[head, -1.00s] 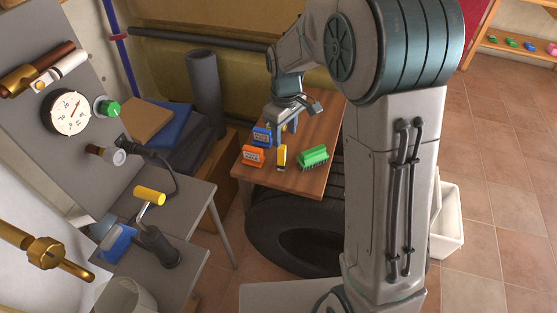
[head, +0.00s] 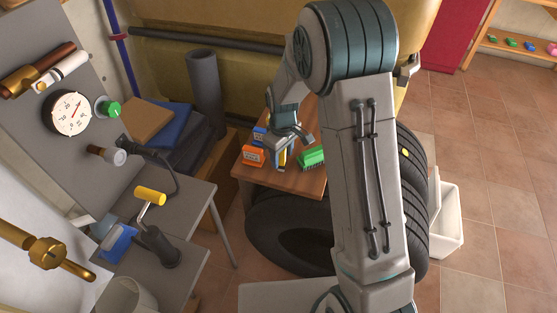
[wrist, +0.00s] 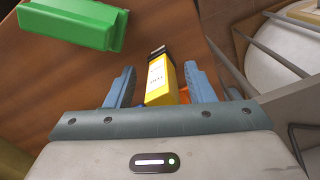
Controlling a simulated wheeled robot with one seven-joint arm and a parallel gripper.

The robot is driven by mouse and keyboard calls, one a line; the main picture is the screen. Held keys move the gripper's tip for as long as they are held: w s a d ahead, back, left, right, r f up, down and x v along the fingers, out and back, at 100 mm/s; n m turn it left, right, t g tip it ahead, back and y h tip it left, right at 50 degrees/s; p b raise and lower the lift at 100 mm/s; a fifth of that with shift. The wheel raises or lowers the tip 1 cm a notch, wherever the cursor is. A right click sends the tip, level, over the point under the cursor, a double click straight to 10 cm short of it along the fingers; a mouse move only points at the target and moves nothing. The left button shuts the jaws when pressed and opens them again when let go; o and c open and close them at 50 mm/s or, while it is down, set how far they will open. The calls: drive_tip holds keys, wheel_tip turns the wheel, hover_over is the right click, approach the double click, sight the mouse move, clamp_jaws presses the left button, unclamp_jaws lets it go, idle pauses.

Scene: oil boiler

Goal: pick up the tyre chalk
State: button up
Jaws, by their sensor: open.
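A yellow stick with a black end and a white label, which looks like the tyre chalk (wrist: 161,80), is on the small wooden table. Its label is too small to read surely. My gripper (wrist: 158,84) is open, with one blue-grey finger on each side of the yellow stick and visible gaps between. In the head view, my gripper (head: 284,150) is low over the table and partly hides the yellow stick (head: 282,159).
Tyres (head: 268,228) lie under and beside the table.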

clamp_jaws()
drive_tip(key=shift+r, duration=0.1)
drive_tip(key=shift+r, duration=0.55)
wheel_tip(320, 180, up, 3)
drive_tip(key=shift+f, duration=0.1)
drive_tip(key=s+d+r+b, duration=0.1)
drive_tip(key=s+d+r, duration=0.3)
drive_tip(key=d+r, duration=0.3)
drive_tip(key=d, duration=0.4)
